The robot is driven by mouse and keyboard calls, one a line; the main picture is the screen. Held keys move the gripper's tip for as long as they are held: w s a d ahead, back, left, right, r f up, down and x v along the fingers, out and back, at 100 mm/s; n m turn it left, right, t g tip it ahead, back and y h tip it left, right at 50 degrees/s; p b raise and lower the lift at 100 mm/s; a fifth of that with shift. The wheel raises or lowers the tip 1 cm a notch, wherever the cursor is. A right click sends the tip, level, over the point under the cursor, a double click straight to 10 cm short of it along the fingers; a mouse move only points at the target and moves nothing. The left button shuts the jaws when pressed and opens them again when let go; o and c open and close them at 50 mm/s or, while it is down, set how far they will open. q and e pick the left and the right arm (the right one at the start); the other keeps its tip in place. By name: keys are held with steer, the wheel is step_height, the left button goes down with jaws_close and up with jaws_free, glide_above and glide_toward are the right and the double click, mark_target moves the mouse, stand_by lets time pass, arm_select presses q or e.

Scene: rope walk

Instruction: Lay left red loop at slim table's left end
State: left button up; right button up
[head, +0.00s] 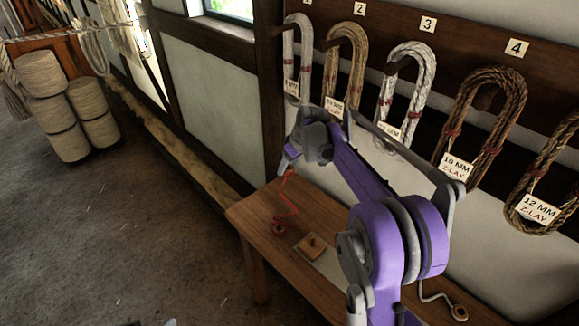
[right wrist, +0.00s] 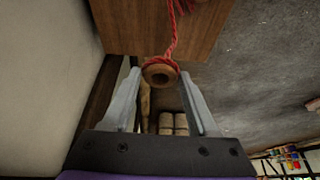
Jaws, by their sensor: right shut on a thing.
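My right gripper (head: 288,162) is above the left end of the slim wooden table (head: 262,213). In the right wrist view its fingers (right wrist: 160,85) are shut on a red loop (right wrist: 160,63) wound around a round wooden piece (right wrist: 159,75). The red cord (head: 287,190) runs from the gripper down to the tabletop. There, more red cord with a small ring (head: 279,228) lies near the left end. The held loop is mostly hidden by the gripper in the head view. My left gripper is not in view.
A square wooden piece (head: 311,246) lies on the table right of the red cord. A grey cord with a ring (head: 459,312) lies farther right. Rope coils (head: 404,85) hang on the numbered wall board. Spools (head: 62,115) stand on the floor at left.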

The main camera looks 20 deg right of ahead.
glide_above(276, 197)
steer(key=s, duration=0.1)
steer(key=shift+s+d, duration=0.15)
steer(key=shift+d, duration=0.1)
steer(key=shift+f, duration=0.15)
stand_by(0.4)
arm_select(q)
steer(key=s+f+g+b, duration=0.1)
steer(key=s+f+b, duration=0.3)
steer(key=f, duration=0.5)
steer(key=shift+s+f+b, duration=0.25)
steer(key=shift+b, duration=1.05)
arm_select(e)
steer(key=shift+f, duration=10.45)
steer(key=o, duration=1.1)
steer(key=shift+c, duration=0.2)
